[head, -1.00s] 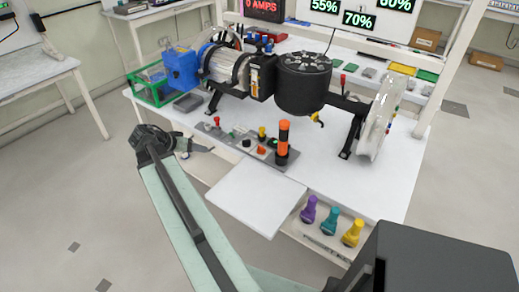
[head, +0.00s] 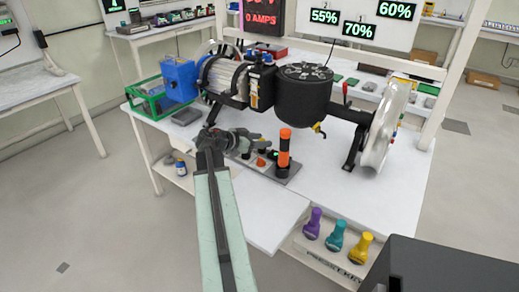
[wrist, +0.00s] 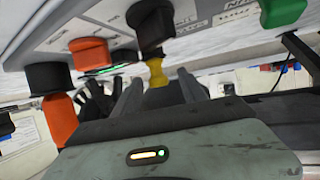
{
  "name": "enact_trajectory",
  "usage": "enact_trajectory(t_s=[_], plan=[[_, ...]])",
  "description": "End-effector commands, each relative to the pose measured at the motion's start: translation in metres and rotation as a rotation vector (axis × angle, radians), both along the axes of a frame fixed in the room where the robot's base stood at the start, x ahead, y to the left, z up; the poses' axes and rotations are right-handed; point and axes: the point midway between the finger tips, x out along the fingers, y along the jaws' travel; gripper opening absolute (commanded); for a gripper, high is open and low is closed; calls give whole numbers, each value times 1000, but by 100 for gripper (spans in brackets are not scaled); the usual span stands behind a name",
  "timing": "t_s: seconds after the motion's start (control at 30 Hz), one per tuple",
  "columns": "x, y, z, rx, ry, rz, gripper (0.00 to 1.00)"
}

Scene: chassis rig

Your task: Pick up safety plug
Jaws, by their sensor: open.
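A tall orange and black plug (head: 284,150) stands upright at the right end of the grey control panel (head: 288,176) on the bench; it looks like the safety plug. In the wrist view the panel appears upside down along the top, and the orange plug (wrist: 60,120) is at the left, outside the fingers. My gripper (head: 246,140) is over the panel, left of the plug and apart from it. In the wrist view my gripper (wrist: 157,92) is open and empty, with a yellow-tipped knob (wrist: 157,73) beyond the gap between its fingers. My arm hides the panel's left part.
A large black motor (head: 305,92) and a silver wheel (head: 385,130) stand behind and right. A blue unit (head: 179,80) sits at left with a green frame (head: 146,98). Purple, teal and yellow handles (head: 336,235) stand at the front shelf. The front white board (head: 262,215) is clear.

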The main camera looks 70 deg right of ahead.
Motion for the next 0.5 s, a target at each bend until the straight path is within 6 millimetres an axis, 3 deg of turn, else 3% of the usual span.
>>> enact_trajectory(t_s=[0.13, 0.37, 0.5], plan=[[-12, -22, -14, 0, 1, -2, 50], [-15, -26, -13, 1, 1, 0, 50], [-15, -25, -13, 0, 0, 1, 16]])
